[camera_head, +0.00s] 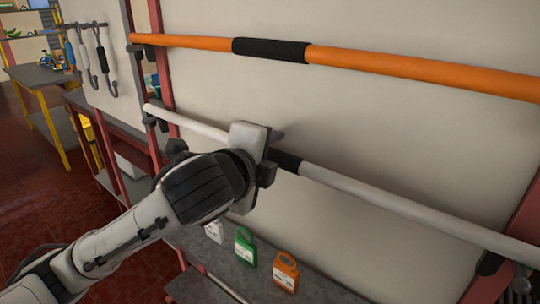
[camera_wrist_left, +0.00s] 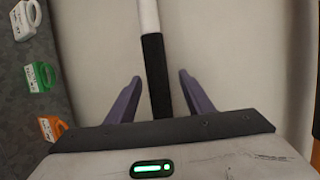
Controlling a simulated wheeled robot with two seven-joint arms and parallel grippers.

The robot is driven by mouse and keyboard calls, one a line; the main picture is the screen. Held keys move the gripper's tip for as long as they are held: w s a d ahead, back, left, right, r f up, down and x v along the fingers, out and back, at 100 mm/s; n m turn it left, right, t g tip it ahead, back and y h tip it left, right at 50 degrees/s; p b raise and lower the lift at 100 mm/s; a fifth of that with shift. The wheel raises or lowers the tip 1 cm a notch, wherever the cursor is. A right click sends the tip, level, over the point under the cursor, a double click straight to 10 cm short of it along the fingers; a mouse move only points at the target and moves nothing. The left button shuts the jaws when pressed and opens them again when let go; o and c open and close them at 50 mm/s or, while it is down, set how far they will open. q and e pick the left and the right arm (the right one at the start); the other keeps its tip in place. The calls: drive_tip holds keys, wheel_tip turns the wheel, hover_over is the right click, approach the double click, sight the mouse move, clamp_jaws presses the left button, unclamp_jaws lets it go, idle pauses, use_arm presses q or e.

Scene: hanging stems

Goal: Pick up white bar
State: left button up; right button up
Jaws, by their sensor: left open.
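The white bar (camera_head: 400,203) with a black middle sleeve hangs on wall brackets below an orange bar, sloping down to the right in the head view. In the left wrist view, its white part (camera_wrist_left: 148,14) and black sleeve (camera_wrist_left: 156,75) run between my two fingers. My left gripper (camera_head: 272,140) is at the bar's middle, and its hand hides part of the bar and sleeve. In the left wrist view, my left gripper (camera_wrist_left: 157,95) is open, with a gap on each side of the sleeve. My right gripper is not in view.
The orange bar (camera_head: 420,69) hangs above on the same wall panel. Hooks (camera_head: 103,55) hang at the left, with a workbench (camera_head: 40,77) behind.

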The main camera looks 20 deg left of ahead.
use_arm(q)
drive_tip(key=shift+w, duration=0.1)
drive_tip(key=shift+c, duration=0.5)
clamp_jaws()
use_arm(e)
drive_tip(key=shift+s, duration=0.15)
use_arm(q)
drive_tip(key=shift+a+r, duration=0.1)
drive_tip(key=shift+r, duration=0.4)
drive_tip(key=r, duration=0.4)
drive_tip(key=s+r, duration=0.1)
drive_tip(key=r, duration=0.1)
drive_tip(key=shift+a+p, duration=0.1)
drive_tip(key=shift+p, duration=0.2)
drive_tip(key=s+a+b, duration=0.3)
drive_tip(key=s+b, duration=0.3)
drive_tip(key=s, duration=0.3)
drive_tip(key=s+a+b, duration=0.3)
drive_tip(key=s+b, duration=0.4)
drive_tip(key=s, duration=0.1)
drive_tip(key=shift+s+a, duration=0.25)
drive_tip(key=shift+s, duration=0.15)
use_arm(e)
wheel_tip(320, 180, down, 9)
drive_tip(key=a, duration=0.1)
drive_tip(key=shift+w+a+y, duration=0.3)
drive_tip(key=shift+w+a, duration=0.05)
